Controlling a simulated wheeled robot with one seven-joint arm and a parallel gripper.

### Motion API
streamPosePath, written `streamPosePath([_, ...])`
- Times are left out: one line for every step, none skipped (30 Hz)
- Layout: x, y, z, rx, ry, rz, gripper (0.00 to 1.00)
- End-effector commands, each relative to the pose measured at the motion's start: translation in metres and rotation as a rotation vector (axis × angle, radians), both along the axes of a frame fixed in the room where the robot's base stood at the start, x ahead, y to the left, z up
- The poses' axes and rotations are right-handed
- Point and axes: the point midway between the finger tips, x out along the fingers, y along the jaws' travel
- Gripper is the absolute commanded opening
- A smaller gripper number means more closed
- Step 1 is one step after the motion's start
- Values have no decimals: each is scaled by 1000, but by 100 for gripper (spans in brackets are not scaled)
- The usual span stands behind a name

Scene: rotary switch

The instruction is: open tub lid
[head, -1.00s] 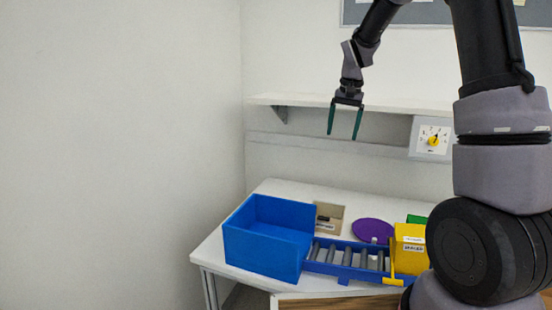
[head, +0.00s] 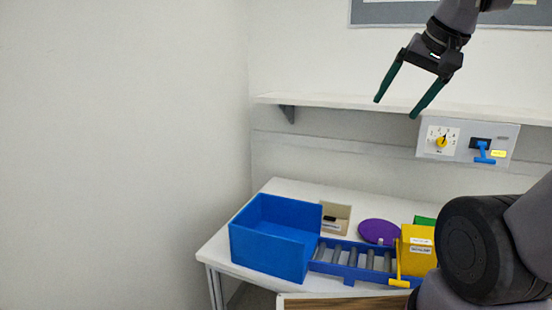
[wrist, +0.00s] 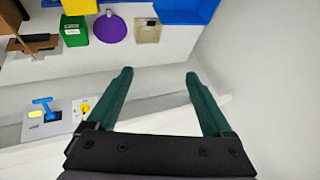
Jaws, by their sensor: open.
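A flat purple round thing (head: 379,231) lies on the table between a beige box and a yellow box, with a small pale knob near its front edge. It also shows in the wrist view (wrist: 110,30) near the top. It may be the tub lid; I cannot make out a tub under it. My gripper (head: 396,107) is open and empty, in the air in front of the wall shelf, high above the table and far from the purple round thing. Its two green fingers stand apart in the wrist view (wrist: 159,73).
A blue open box (head: 268,250) stands at the table's left, beside a blue roller track (head: 350,268). A beige box (head: 335,217), a yellow box (head: 417,262) and a green box (wrist: 74,30) are near. A switch panel (head: 466,136) with a yellow dial hangs under the shelf (head: 330,102).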

Motion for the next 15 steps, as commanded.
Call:
streamPosePath([-7,0,-1,-1,-15,-1,85])
streamPosePath([-11,0,-1,-1,-20,-1,85])
streamPosePath([-14,0,-2,-1,-26,-1,85])
streamPosePath([-16,0,-3,-1,-30,-1,74])
streamPosePath([-17,0,-3,0,-32,-1,62])
streamPosePath([-17,0,-4,3,-29,-2,47])
streamPosePath([-17,0,-5,8,-23,-4,35])
streamPosePath([-15,1,-7,17,-14,-7,24])
streamPosePath([-12,2,-9,31,5,-11,8])
streamPosePath([-9,3,-11,45,20,-16,0])
streamPosePath([-5,4,-14,63,41,-23,0])
streamPosePath([1,6,-19,90,73,-33,0])
streamPosePath([6,7,-23,113,100,-43,0])
streamPosePath([11,9,-26,138,127,-53,0])
streamPosePath([18,11,-32,171,163,-68,0])
